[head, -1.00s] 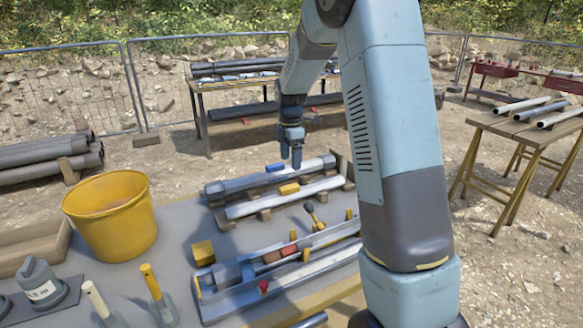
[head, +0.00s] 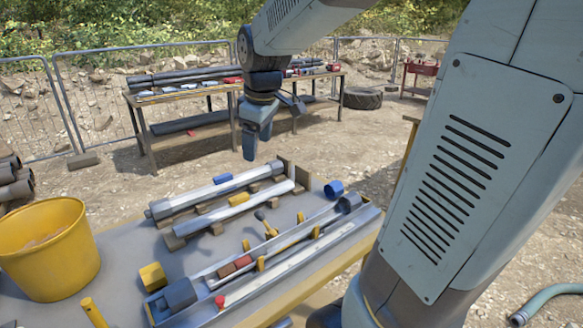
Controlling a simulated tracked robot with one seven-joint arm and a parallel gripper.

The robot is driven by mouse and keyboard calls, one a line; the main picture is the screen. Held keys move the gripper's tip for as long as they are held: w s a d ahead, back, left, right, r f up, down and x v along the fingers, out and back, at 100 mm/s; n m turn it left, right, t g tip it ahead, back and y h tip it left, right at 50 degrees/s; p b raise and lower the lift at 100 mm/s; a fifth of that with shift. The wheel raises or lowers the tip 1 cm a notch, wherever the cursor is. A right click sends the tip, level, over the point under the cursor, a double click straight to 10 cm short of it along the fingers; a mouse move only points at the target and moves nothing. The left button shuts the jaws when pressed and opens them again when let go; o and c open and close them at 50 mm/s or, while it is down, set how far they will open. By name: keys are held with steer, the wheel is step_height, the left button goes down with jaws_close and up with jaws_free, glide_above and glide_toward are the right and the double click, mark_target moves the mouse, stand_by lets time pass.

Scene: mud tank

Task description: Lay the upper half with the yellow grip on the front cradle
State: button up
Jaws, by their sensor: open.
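The tube half with the yellow grip (head: 238,198) is a long pale bar (head: 262,198) lying on low wooden blocks (head: 174,240), the nearer of two cradle rows on the grey table. Behind it lies a similar bar (head: 200,193) with a blue grip (head: 222,178). My gripper (head: 256,148) is open and empty, pointing down above and slightly behind the rear bar, right of the blue grip. It touches neither bar. In front is a long metal trough (head: 300,262) with red-brown pieces (head: 235,267), yellow clips and a dark end block (head: 180,294).
A yellow bucket (head: 50,255) stands at the table's left. A yellow block (head: 153,276), a blue ring (head: 334,189) and a small brush-like tool (head: 265,222) lie near the trough. A bench with pipes (head: 190,92) stands behind, across open gravel.

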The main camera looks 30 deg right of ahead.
steer(key=s+m+t, duration=0.2)
steer(key=s+m, duration=0.6)
steer(key=s, duration=0.8)
steer(key=shift+s+r+m, duration=0.15)
steer(key=shift+r+m, duration=0.1)
steer(key=shift+m, duration=0.15)
